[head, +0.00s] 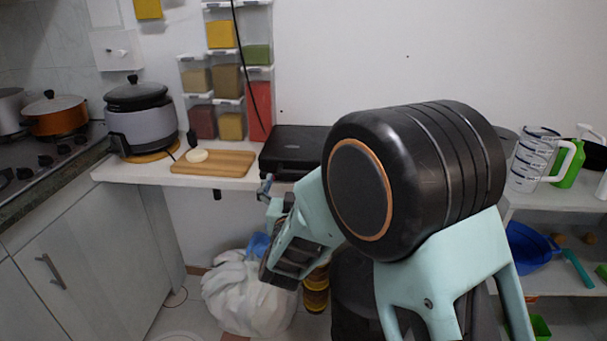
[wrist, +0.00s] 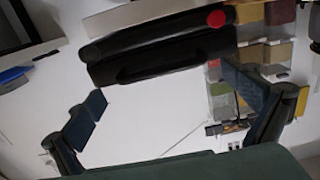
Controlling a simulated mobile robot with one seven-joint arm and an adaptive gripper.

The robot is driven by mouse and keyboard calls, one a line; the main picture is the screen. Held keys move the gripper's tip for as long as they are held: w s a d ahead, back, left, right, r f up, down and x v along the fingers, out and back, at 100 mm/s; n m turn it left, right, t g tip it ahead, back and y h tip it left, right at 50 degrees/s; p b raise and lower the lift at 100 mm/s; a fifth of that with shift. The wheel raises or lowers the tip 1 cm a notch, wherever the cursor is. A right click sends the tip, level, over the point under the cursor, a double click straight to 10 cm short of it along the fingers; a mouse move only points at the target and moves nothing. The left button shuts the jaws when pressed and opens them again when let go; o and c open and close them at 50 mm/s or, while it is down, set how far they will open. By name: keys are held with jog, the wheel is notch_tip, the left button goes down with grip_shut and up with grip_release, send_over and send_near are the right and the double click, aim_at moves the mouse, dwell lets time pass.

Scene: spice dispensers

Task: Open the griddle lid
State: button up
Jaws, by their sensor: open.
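The black griddle (head: 292,143) sits with its lid down on the white counter, left of my arm in the head view, which hides its right part. In the wrist view the griddle (wrist: 155,50) lies across the upper middle, tilted, with a dark handle along its edge and a red round spot at its right end. My gripper (head: 268,189) is in front of the griddle's left front corner. In the wrist view my gripper (wrist: 164,90) is open and empty, its fingers spread wide on either side of the griddle's front, with no contact visible.
A wooden board (head: 213,163) with a pale round item lies left of the griddle. A grey cooker (head: 142,125) stands further left. Spice dispensers (head: 228,82) hang on the wall above. A white bag (head: 245,300) lies on the floor below. Shelves with a measuring jug (head: 530,160) stand right.

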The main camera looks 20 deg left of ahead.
aim_at(303, 172)
jog(key=shift+x, duration=2.05)
jog(key=shift+c, duration=0.4)
jog(key=c, duration=1.2)
jog(key=shift+r, duration=0.2)
jog(key=shift+c, duration=0.2)
